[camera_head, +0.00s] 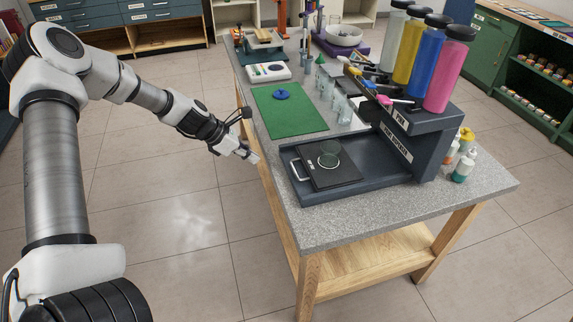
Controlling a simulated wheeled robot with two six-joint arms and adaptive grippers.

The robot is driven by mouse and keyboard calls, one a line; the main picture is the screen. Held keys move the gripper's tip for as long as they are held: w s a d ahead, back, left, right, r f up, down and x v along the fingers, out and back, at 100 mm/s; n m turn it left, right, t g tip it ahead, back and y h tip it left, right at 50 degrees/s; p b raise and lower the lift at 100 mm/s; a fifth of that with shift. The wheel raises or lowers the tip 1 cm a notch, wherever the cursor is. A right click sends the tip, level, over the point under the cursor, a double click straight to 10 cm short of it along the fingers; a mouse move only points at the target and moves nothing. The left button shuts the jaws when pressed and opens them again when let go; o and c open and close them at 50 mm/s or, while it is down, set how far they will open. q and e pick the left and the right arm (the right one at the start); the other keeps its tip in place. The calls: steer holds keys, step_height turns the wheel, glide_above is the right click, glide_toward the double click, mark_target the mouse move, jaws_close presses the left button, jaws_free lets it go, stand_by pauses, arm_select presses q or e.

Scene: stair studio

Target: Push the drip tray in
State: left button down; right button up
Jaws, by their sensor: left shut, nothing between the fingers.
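The drip tray (343,177) is a flat black tray with a pale handle (294,171) on its left side. It lies in the dark grey base of the dispenser (412,160); its handle end is near the base's left edge. A clear glass cup (329,153) stands on the tray. My left gripper (254,157) is shut and empty. It appears just left of the table's left edge, apart from the handle, pointing toward the table. My right gripper is not in view.
The grey speckled table (330,233) holds a green mat (290,109) with a blue piece, small glasses, and a white device (267,72). Colourful bottles (427,57) stand on the dispenser. Small bottles (464,166) stand at its right. Floor left of the table is clear.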

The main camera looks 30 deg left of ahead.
arm_select(q)
steer(key=b, duration=0.7)
glide_toward(293, 174)
step_height(293, 174, down, 5)
steer(key=w+d, duration=0.2)
steer(key=shift+w+d, duration=0.15)
steer(key=shift+w, duration=0.15)
steer(key=shift+w+d+r, duration=0.1)
steer(key=shift+w+d, duration=0.05)
steer(key=shift+d, duration=0.05)
steer(key=shift+a, duration=0.1)
